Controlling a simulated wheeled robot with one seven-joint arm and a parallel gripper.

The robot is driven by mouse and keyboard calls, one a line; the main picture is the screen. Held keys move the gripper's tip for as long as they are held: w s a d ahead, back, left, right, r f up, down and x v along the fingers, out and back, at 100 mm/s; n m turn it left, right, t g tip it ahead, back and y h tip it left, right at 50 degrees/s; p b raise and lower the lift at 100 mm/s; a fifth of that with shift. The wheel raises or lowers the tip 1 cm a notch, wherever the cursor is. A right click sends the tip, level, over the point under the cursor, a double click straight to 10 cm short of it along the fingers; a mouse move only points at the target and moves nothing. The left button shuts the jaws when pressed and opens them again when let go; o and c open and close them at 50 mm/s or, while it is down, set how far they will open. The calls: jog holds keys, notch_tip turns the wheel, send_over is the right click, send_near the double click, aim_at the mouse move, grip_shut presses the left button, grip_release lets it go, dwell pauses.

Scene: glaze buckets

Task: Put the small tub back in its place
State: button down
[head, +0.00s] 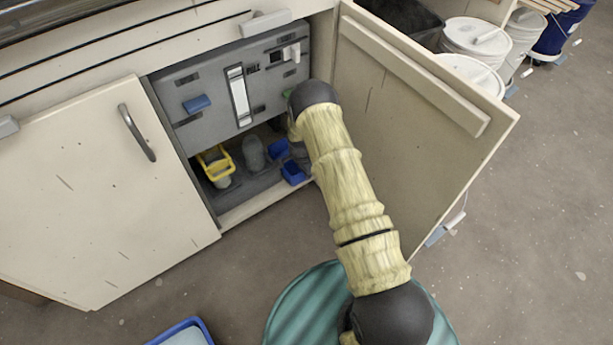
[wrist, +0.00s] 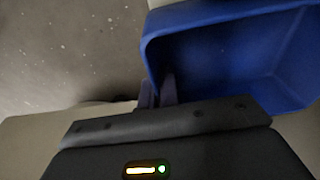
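A small blue tub (wrist: 235,55) fills the upper right of the wrist view, its open inside facing the camera. My gripper (wrist: 158,91) has one finger outside and one inside the tub's near left wall, close together, and looks shut on that wall. In the head view two small blue pieces show low in the open cabinet beside my arm, one nearer the front (head: 293,172) and one behind it (head: 278,149). I cannot tell for sure which one is held. My gripper is hidden behind my arm in the head view.
The cabinet's open door (head: 420,130) stands right of my arm. A grey panel (head: 235,85) spans the opening above the tubs. A yellow holder (head: 215,163) and a grey cylinder (head: 253,153) stand inside at left. A blue-rimmed container (head: 185,328) is at the bottom edge. White buckets (head: 475,40) stand at right.

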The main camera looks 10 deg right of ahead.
jog(key=shift+w, duration=0.1)
jog(key=shift+f, duration=0.2)
jog(key=c, duration=1.6)
grip_release()
jog(key=shift+c, duration=0.2)
jog(key=shift+r, duration=0.1)
jog(key=r+p, duration=0.1)
jog(key=r, duration=0.1)
jog(key=r+p, duration=0.2)
jog(key=r, duration=0.1)
jog(key=r+p, duration=0.1)
jog(key=r, duration=0.1)
jog(key=shift+s+a+r, duration=0.25)
jog(key=shift+a+r, duration=0.1)
jog(key=shift+a, duration=0.05)
